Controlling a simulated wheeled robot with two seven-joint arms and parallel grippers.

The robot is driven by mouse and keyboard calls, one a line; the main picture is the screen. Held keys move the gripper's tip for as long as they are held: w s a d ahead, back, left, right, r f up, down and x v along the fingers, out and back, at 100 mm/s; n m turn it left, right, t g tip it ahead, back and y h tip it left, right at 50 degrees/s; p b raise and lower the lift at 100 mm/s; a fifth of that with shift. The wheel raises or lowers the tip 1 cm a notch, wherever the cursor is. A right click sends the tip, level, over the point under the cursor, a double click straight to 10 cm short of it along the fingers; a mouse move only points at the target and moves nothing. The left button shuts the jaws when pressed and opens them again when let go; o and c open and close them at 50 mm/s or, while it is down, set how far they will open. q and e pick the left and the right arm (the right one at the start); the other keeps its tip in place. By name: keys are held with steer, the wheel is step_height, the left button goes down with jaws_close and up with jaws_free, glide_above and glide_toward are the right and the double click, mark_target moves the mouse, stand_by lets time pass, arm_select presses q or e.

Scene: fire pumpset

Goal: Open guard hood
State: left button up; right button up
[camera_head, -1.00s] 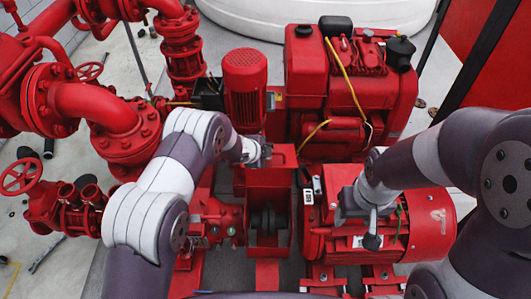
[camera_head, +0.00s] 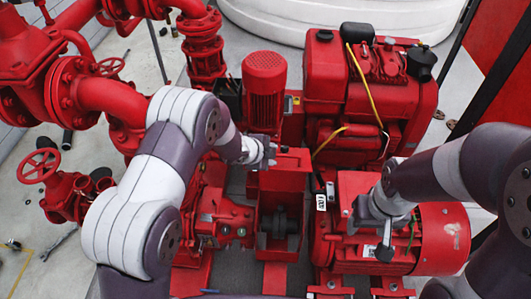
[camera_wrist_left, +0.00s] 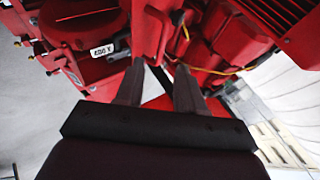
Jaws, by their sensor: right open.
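The guard hood (camera_head: 281,184) is a narrow red box between the red pump (camera_head: 222,218) and the red motor (camera_head: 350,240). The dark coupling (camera_head: 280,222) shows in the opening at its near side. My left gripper (camera_head: 268,154) is at the hood's upper left edge. In the left wrist view my left gripper (camera_wrist_left: 160,66) has its fingers apart, with red surfaces beyond and between them; contact with the hood cannot be told. My right gripper (camera_head: 372,212) is open and empty, above the motor.
A red engine (camera_head: 360,100) with a yellow cable stands behind the hood. An upright red ribbed motor (camera_head: 264,90) stands behind and to the left. Red pipes (camera_head: 105,95) and a valve handwheel (camera_head: 38,165) fill the left side.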

arm_select(q)
steer(key=v, duration=0.4)
steer(key=shift+s, duration=0.1)
steer(key=s+a+n+g+y, duration=0.3)
steer(key=s+a+n+y, duration=0.1)
steer(key=s+a+n, duration=0.45)
steer(key=s+a+r+n+g+p, duration=0.1)
steer(key=s+a+r+n, duration=0.1)
steer(key=s+r+n, duration=0.3)
steer(key=s+a+r+n+g+p, duration=0.1)
steer(key=s+a+r+n+p, duration=0.1)
steer(key=s+r+n, duration=0.4)
steer(key=s, duration=0.4)
steer(key=shift+s+a+r+y, duration=0.2)
steer(key=shift+s+r+y, duration=0.2)
